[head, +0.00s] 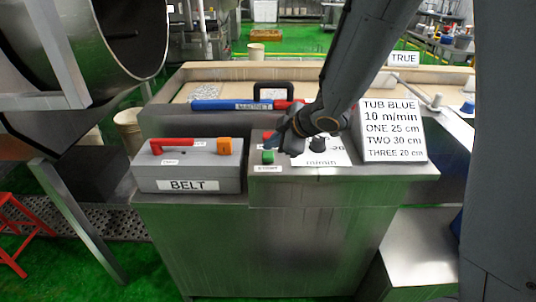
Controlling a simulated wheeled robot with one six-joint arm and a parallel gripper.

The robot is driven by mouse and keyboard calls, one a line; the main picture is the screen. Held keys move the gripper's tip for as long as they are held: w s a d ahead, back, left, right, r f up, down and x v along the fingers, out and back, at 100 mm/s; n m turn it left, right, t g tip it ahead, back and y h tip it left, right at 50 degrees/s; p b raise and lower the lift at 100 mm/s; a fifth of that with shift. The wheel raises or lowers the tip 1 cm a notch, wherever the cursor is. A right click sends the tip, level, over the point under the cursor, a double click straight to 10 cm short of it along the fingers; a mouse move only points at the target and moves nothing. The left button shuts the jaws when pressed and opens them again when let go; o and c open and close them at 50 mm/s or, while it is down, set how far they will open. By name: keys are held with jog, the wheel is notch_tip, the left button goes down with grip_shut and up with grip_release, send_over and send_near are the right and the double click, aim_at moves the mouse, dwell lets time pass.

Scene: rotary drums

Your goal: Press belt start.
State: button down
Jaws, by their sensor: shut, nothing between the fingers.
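A green button (268,157) sits on the front left of the grey console top, with a small label (267,169) below it that seems to read START. My gripper (281,141) comes in from the upper right and is shut and empty. Its tip is just above and right of the green button in the picture; I cannot tell its height or whether it touches anything. A red part (268,134) shows behind the green button, partly hidden by my gripper. A grey box marked BELT (187,185) stands left of the button.
The BELT box carries a red lever (180,143) and an orange block (230,146). A black knob (318,144) on a white dial plate stands close right of my gripper. A sign reading TUB BLUE (393,130) stands farther right.

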aim_at(271, 156)
jog(key=shift+f, duration=0.15)
dwell(0.5)
jog(key=shift+f+b, duration=0.3)
jog(key=shift+f+b, duration=0.35)
jog(key=shift+f, duration=0.15)
dwell(0.7)
jog(key=shift+r, duration=0.15)
jog(key=shift+r+p, duration=0.8)
jog(key=shift+p, duration=0.3)
notch_tip(271, 156, up, 5)
jog(key=p, duration=0.5)
jog(key=shift+p, duration=0.35)
dwell(0.3)
